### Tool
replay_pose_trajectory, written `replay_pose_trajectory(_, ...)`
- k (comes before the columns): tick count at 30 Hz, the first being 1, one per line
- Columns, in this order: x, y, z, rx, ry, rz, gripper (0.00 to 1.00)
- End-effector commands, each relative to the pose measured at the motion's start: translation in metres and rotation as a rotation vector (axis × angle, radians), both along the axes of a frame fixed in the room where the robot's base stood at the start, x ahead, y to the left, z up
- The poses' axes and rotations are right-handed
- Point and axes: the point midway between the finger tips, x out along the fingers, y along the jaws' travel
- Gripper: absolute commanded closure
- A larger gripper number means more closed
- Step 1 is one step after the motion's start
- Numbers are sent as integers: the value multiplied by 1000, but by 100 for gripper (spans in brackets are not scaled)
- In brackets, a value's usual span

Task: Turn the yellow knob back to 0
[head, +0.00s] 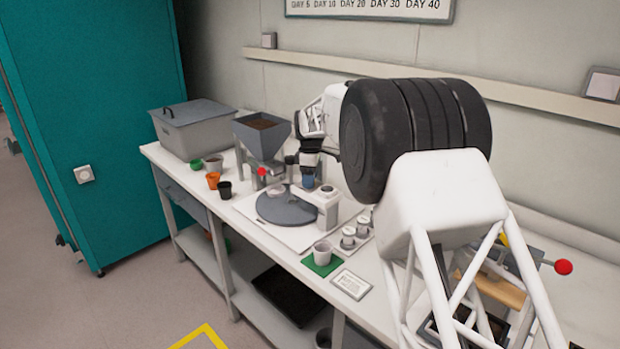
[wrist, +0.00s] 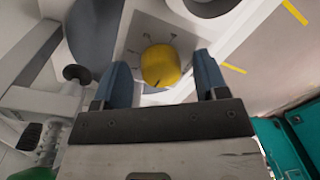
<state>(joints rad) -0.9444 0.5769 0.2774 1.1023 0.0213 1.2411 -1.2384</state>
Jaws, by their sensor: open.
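The yellow knob (wrist: 160,66) shows in the wrist view on a pale grey plate (wrist: 152,32), with a small dark mark on its face. My gripper (wrist: 162,60) is open, with one blue finger on each side of the knob. In the head view my gripper (head: 308,181) points down beside the hopper (head: 263,136), and the yellow knob is hidden there. The knob's scale and its 0 mark are not readable.
A round grey turntable (head: 287,207) and a white post (head: 327,207) stand close to my gripper. A red ball-ended lever (head: 262,171) is just left. Orange (head: 213,180) and black (head: 225,190) pots stand left.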

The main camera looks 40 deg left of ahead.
Motion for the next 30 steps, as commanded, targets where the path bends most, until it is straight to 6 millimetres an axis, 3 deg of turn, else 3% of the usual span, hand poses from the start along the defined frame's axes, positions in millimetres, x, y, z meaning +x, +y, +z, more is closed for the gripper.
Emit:
replay_pose_trajectory(8, 0, 0, 6, 1, -1, 0, 33)
replay_pose_trajectory(24, 3, 2, 66, 0, 0, 0, 33)
replay_pose_trajectory(30, 4, 3, 77, 1, -1, 0, 33)
